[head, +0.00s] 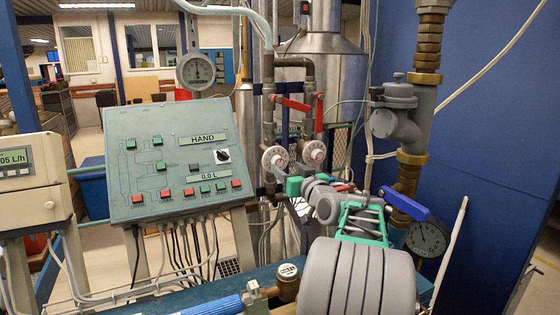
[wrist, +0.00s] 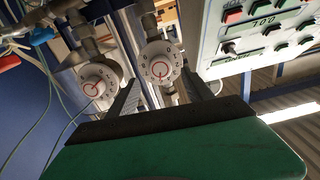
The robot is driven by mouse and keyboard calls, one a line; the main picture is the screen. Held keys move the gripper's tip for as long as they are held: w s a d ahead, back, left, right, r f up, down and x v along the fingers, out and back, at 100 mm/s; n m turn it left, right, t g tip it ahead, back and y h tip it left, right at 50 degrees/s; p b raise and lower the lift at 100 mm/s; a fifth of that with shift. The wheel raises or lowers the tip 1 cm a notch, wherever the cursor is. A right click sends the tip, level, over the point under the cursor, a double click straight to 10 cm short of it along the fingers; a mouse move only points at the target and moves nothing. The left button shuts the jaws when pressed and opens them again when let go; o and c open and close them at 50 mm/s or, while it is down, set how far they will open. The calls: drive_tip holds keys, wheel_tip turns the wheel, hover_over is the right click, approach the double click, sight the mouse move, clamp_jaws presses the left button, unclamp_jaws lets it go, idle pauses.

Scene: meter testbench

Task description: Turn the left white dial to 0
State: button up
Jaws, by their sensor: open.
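The left white dial (head: 275,159) is a round knob with markings and a red centre mark, on the pipes right of the control panel. My gripper (head: 284,178) is open right in front of it and partly overlaps its lower edge. In the wrist view, turned about upside down, this dial (wrist: 159,68) lies between the two spread fingers of my gripper (wrist: 162,86), with gaps on both sides. I cannot tell how far ahead of the fingertips it is.
Two red-handled valves (head: 293,104) sit above the dials. The sloped control panel (head: 175,160) stands to the left. A blue-handled valve (head: 404,204) and a pressure gauge (head: 428,238) are at the right. Pipes and cables surround the dials closely.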

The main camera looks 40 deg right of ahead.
sight(280, 163)
drive_tip(key=p+x, duration=0.1)
drive_tip(key=x, duration=0.3)
drive_tip(key=shift+w, duration=0.3)
drive_tip(key=shift+c, duration=0.6)
clamp_jaws()
